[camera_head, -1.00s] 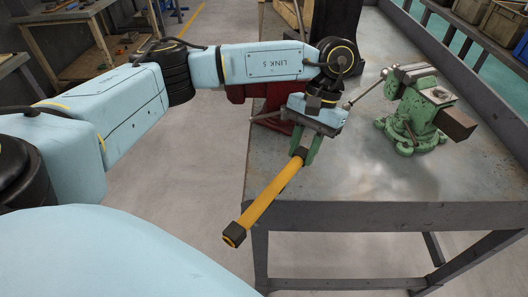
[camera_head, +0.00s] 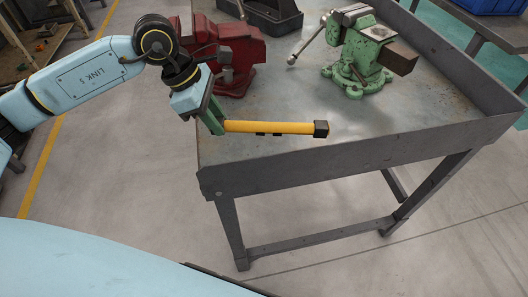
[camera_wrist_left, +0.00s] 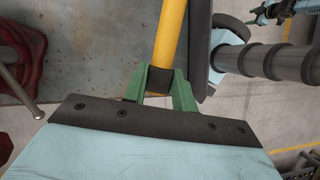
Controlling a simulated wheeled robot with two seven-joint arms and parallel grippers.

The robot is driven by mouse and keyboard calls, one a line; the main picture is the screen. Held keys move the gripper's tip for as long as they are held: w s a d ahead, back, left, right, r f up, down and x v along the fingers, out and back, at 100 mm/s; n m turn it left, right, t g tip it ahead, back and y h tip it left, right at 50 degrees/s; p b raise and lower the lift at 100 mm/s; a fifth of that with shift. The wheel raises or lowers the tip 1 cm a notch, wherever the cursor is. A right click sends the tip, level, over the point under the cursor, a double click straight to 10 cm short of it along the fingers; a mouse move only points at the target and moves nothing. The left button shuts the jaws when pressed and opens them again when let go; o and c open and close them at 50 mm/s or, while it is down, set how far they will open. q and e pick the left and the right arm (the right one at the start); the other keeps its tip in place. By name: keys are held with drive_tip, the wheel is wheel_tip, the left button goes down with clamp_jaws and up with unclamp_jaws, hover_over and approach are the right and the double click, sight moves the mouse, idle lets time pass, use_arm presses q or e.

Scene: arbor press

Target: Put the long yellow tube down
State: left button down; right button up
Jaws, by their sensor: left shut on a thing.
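The long yellow tube (camera_head: 270,127) lies nearly level in the head view, pointing right, with a dark cap on its far end. My left gripper (camera_head: 216,124) is shut on the tube's other end. The tube is above the near part of the grey metal workbench (camera_head: 290,95), just inside its front edge; whether it touches the top I cannot tell. In the left wrist view the green fingers (camera_wrist_left: 161,88) close around the tube's dark end, and the yellow tube (camera_wrist_left: 172,35) runs up out of the picture.
A red vise (camera_head: 232,50) stands behind my left gripper. A green vise (camera_head: 360,55) stands at the back right of the bench. A dark tray (camera_head: 262,18) lies behind them. The benchtop right of the tube's cap is clear. A raised rim (camera_head: 370,150) runs along the front.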

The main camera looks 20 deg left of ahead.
sight(227, 156)
use_arm(q)
drive_tip(key=n, duration=0.1)
drive_tip(key=n+t, duration=0.1)
drive_tip(key=shift+a+n, duration=0.3)
drive_tip(key=shift+n, duration=0.1)
wheel_tip(227, 156, down, 10)
drive_tip(key=shift+s+r+b, duration=0.1)
drive_tip(key=shift+b, duration=0.4)
drive_tip(key=shift+f, duration=0.2)
drive_tip(key=c, duration=1.2)
unclamp_jaws()
drive_tip(key=shift+y, duration=0.3)
drive_tip(key=shift+o, duration=0.4)
drive_tip(key=shift+r, duration=0.15)
drive_tip(key=shift+a+r, duration=0.1)
drive_tip(key=shift+r, duration=0.2)
drive_tip(key=v, duration=1.1)
drive_tip(key=shift+r, duration=0.2)
